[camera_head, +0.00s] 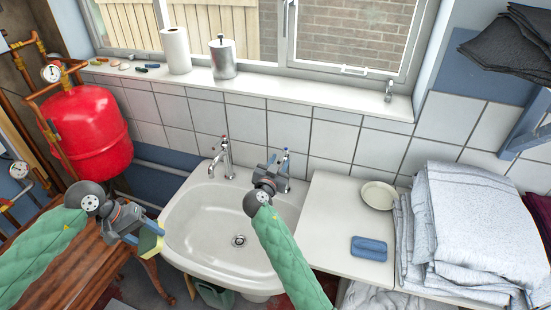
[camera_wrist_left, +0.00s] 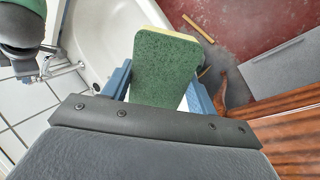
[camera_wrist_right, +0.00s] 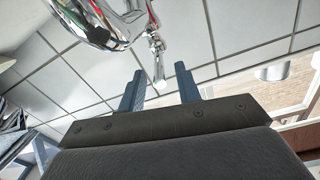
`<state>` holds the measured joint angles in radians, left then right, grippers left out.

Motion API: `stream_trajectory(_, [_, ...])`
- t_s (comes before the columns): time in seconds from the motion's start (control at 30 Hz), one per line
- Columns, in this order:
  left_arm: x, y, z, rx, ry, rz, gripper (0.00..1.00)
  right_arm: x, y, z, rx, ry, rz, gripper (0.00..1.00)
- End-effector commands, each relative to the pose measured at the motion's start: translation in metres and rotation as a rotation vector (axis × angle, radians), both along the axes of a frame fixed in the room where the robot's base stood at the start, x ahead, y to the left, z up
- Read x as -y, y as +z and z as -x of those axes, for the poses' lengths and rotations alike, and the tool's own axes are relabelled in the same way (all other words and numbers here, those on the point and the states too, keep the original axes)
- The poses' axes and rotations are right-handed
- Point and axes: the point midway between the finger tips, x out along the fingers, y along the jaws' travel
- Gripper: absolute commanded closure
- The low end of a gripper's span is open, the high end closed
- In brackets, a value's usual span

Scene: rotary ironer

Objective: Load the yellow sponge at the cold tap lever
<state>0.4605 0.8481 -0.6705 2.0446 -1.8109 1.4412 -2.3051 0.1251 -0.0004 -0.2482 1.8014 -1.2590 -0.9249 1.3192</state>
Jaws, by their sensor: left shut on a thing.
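The sponge, yellow with a green scouring face, is in my left gripper (camera_head: 148,240). Its yellow edge (camera_head: 152,250) shows in the head view beside the sink's left rim, and its green face (camera_wrist_left: 165,70) fills the gap between the fingers in the left wrist view. My right gripper (camera_head: 275,170) is at the right-hand tap (camera_head: 285,161), partly hiding it. In the right wrist view, the fingers of my right gripper (camera_wrist_right: 161,88) are apart, with a chrome lever (camera_wrist_right: 157,62) in line with the gap. I cannot tell whether they touch it.
The white sink (camera_head: 195,235) has a second tap (camera_head: 224,155) at its back left. The counter to the right holds a blue sponge-like block (camera_head: 369,248), a cream dish (camera_head: 378,195) and folded towels (camera_head: 470,225). A red tank (camera_head: 90,130) and wooden bench (camera_head: 65,270) stand left.

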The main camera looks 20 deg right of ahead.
Motion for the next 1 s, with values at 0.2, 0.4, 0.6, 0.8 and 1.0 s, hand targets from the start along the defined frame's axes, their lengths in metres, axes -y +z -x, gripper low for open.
stream_trajectory(0.2, [0.000,0.003,0.000,0.000,0.000,0.000,0.60,0.004,0.000,-0.005,0.000,0.000,-0.001,0.66])
stream_trajectory(0.4, [0.000,0.003,0.000,0.000,0.000,0.000,0.60,0.004,-0.001,-0.005,0.000,0.000,-0.001,0.70])
stream_trajectory(0.6, [0.000,0.003,0.000,0.000,0.000,0.000,0.60,0.003,-0.001,-0.005,-0.001,0.000,-0.001,1.00])
stream_trajectory(0.8, [0.000,0.000,0.000,0.000,0.000,0.000,0.60,0.004,-0.002,-0.004,-0.001,0.003,-0.002,1.00])
stream_trajectory(1.0, [0.000,-0.020,0.000,0.000,0.000,0.000,0.60,0.009,-0.008,-0.001,-0.002,0.068,-0.005,1.00])
